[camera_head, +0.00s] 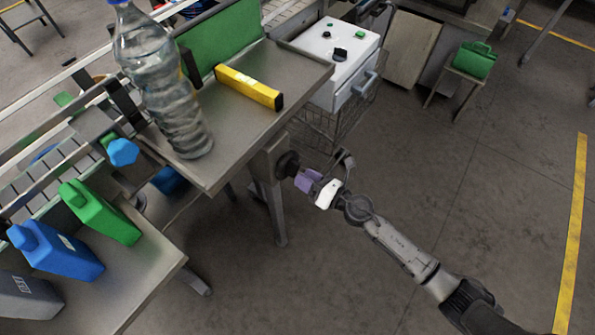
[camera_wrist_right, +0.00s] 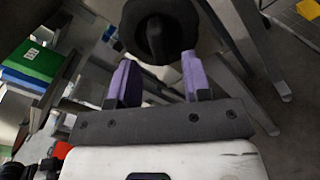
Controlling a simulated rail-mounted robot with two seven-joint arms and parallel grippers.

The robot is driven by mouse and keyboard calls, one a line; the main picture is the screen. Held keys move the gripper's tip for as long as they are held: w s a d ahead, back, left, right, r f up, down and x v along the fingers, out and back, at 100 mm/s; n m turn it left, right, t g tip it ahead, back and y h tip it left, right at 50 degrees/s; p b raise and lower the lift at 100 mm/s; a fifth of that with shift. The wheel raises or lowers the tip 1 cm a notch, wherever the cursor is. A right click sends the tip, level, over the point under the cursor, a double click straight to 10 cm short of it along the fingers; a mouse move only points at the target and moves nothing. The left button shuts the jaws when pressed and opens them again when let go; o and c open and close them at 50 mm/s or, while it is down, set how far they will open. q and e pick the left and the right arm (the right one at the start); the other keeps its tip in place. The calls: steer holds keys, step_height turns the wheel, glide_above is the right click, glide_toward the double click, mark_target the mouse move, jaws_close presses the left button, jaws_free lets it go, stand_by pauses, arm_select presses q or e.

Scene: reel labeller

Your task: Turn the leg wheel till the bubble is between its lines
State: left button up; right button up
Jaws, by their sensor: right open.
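The black leg wheel (camera_head: 287,163) sits on the side of the grey table's leg, below the tabletop. It shows large in the right wrist view (camera_wrist_right: 178,28), with a raised grip bar across its face. My right gripper (camera_head: 306,180) is open, its two purple fingers pointing at the wheel. In the wrist view the fingers (camera_wrist_right: 158,76) are apart, with the wheel just beyond their tips and nothing held between them. A yellow spirit level (camera_head: 248,87) lies on the tabletop; its bubble and lines are too small to read. My left gripper is not in view.
A large clear bottle (camera_head: 165,85) stands on the table (camera_head: 238,140) near the level. Green (camera_head: 102,212) and blue (camera_head: 58,252) jugs stand at lower left. A white box (camera_head: 335,55) sits on a wire cart behind the wheel. Floor at right is clear.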

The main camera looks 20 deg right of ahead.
mark_target(289, 166)
steer(key=shift+x, duration=1.65)
steer(key=shift+c, duration=0.4)
jaws_close()
